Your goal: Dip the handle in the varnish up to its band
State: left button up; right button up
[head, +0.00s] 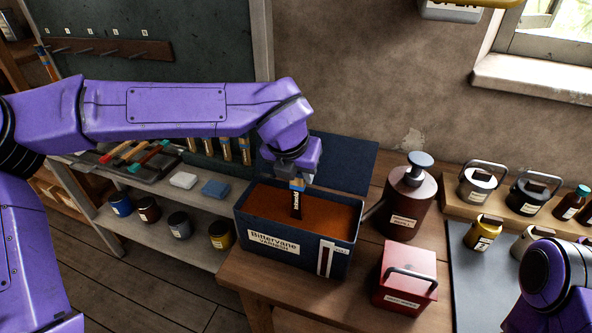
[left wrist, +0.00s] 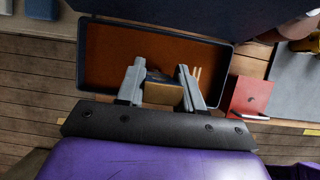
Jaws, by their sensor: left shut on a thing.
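A dark blue rectangular tank (head: 340,240), labelled Bittervane, holds brown varnish (head: 265,203) and stands open on the wooden bench. My left gripper (head: 293,178) is over the tank, shut on the handle (head: 296,204). The handle hangs roughly upright, with a blue band near the jaws and a dark lettered part below. Its lower end is at or just over the varnish; I cannot tell whether it touches. In the left wrist view the jaws (left wrist: 160,88) hold the handle's tan block (left wrist: 162,95) over the varnish (left wrist: 110,55). My right gripper is not in view.
A red box (head: 405,278) and a dark red canister (head: 405,195) stand right of the tank. Its blue lid (head: 345,160) is raised behind. Several handles (head: 225,150) hang in a rack behind my left arm. Tins (head: 180,224) fill the lower left shelf.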

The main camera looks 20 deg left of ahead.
pick_arm(q)
jog(key=shift+r+p, duration=2.1)
jog(key=shift+r, duration=0.65)
dwell(3.1)
jog(key=shift+r+p, duration=1.7)
jog(key=shift+r, duration=0.3)
